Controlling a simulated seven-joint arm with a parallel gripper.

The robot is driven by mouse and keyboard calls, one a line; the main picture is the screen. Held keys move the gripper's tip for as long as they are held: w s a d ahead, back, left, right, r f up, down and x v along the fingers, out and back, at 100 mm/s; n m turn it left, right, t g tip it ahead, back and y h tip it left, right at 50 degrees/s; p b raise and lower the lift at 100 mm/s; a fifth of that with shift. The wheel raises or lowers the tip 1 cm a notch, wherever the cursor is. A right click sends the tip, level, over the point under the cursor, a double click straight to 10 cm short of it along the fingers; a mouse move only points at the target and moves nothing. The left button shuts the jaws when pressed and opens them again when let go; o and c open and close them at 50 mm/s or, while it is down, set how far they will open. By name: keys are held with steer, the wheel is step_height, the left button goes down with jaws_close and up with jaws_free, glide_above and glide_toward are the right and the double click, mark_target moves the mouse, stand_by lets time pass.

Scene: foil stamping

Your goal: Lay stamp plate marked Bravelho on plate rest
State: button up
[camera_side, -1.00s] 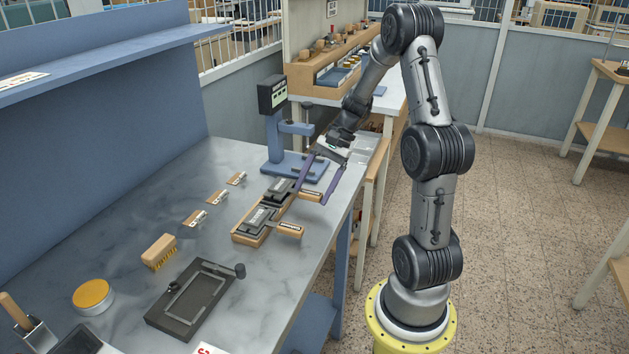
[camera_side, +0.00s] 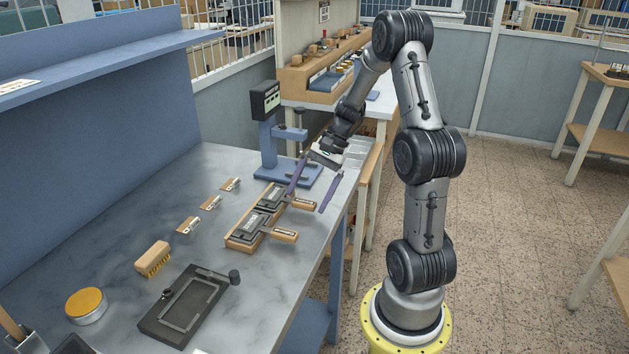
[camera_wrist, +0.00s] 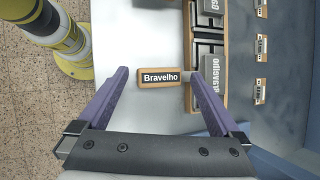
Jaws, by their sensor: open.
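The stamp plate marked Bravelho is a dark plate (camera_wrist: 212,80) with a wooden handle (camera_wrist: 160,77) labelled "Bravelho". It lies in a wooden holder (camera_wrist: 224,52), the handle sticking out over the table. In the side view its handle (camera_side: 303,204) is at the farther end of the holder. My gripper (camera_side: 307,203) is open, its purple fingers on either side of this handle. In the wrist view my gripper (camera_wrist: 159,76) shows a gap beside the handle at each finger. Finger height is hard to tell. I cannot tell for certain which fixture is the plate rest.
A second stamp plate (camera_side: 247,226) lies nearer in the same holder. A dark framed plate fixture (camera_side: 160,326) lies in front. A blue press (camera_side: 270,150) stands behind my gripper. A brush (camera_side: 153,258), a yellow-lidded tin (camera_side: 86,304) and small labelled blocks are at the left.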

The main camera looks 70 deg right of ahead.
steer(key=v, duration=1.1)
steer(key=shift+s+r, duration=0.15)
steer(key=shift+r, duration=0.2)
steer(key=shift+d, duration=0.1)
steer(key=w+a+r+n+g+h, duration=0.1)
steer(key=a+r+n, duration=0.3)
steer(key=a, duration=0.6)
steer(key=w+a+r+n+h, duration=0.1)
steer(key=a+r+n, duration=0.3)
steer(key=a, duration=0.6)
steer(key=s+a+f+n+t+h, duration=0.3)
steer(key=s+a+f+n, duration=0.1)
steer(key=s+n, duration=0.6)
steer(key=shift+a+f+n, duration=0.2)
steer(key=shift+a+n, duration=0.1)
steer(key=shift+a, duration=0.6)
